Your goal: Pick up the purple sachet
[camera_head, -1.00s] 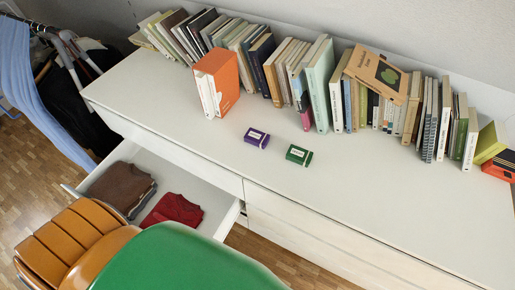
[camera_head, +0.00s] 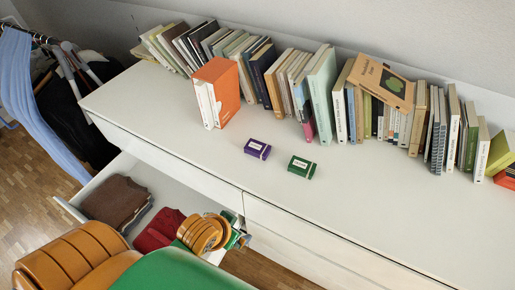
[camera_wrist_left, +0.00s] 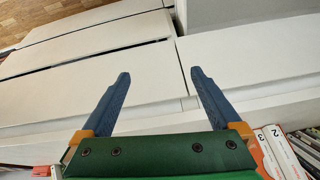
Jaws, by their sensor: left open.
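The purple sachet (camera_head: 257,149) is a small box-like packet with a white label. It lies flat on the white dresser top, left of a similar green packet (camera_head: 302,167). My left gripper (camera_head: 240,230) is in front of the dresser, by the right end of the open drawer, nearer the camera than the sachet and apart from it. In the left wrist view its two blue fingers (camera_wrist_left: 155,88) are spread with nothing between them, and white furniture panels show beyond. The sachet does not show in that view. My right gripper is not in view.
The open drawer (camera_head: 78,199) holds folded brown (camera_head: 116,201) and red (camera_head: 158,230) clothes. A row of books (camera_head: 345,95) lines the back of the dresser top (camera_head: 370,195). An orange book (camera_head: 217,90) stands behind the sachet. The top around both packets is clear.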

